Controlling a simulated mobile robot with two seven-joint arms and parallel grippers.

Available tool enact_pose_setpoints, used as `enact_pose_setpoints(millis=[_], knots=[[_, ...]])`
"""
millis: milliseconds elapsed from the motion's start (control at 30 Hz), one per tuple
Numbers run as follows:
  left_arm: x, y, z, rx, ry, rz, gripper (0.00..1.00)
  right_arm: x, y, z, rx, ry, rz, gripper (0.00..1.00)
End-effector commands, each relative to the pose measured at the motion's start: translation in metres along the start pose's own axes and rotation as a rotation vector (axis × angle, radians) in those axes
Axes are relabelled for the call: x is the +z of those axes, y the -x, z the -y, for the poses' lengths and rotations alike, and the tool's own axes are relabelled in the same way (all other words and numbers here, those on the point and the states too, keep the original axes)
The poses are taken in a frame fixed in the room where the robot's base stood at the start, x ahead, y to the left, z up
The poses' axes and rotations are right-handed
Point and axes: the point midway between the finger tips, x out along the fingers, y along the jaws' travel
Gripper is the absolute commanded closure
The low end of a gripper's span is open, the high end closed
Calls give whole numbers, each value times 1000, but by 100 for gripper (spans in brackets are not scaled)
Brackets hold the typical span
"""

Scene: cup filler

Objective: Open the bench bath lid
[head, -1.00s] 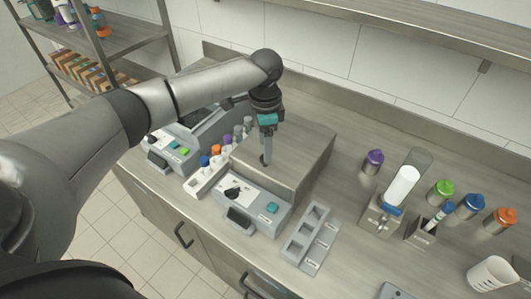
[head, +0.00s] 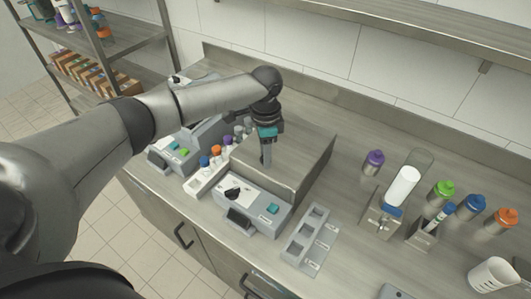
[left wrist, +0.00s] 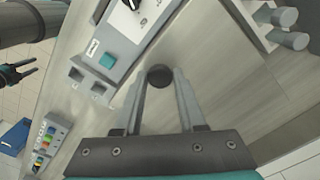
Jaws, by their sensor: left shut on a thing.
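The bench bath (head: 256,208) is a grey box with a control panel at its front, in the middle of the head view. Its flat grey-brown lid (head: 297,154) covers the top. My left gripper (head: 266,158) points down at the lid. In the left wrist view its two fingers (left wrist: 160,88) are shut on the round black lid knob (left wrist: 160,76). Whether the lid is raised is hard to tell. My right gripper (left wrist: 32,68) shows small at the left of the wrist view, away from the bath; its fingers look apart.
A rack of capped tubes (head: 207,178) stands close left of the bath. A grey slotted holder (head: 306,238) lies to its right. A shelf (head: 420,42) runs above the bench.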

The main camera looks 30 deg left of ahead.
Motion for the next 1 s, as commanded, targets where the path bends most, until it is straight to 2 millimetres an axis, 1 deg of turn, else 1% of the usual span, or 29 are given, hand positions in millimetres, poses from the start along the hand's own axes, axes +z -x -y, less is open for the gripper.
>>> enact_pose_setpoints(millis=[33,200,1000], knots=[[0,0,0,0,0,0,80,0,0,0,0,0,0,50],[0,0,0,1,0,-1,99,0,0,0,0,1,0,50],[0,0,0,0,0,-1,100,1,0,-1,1,3,2,50]])
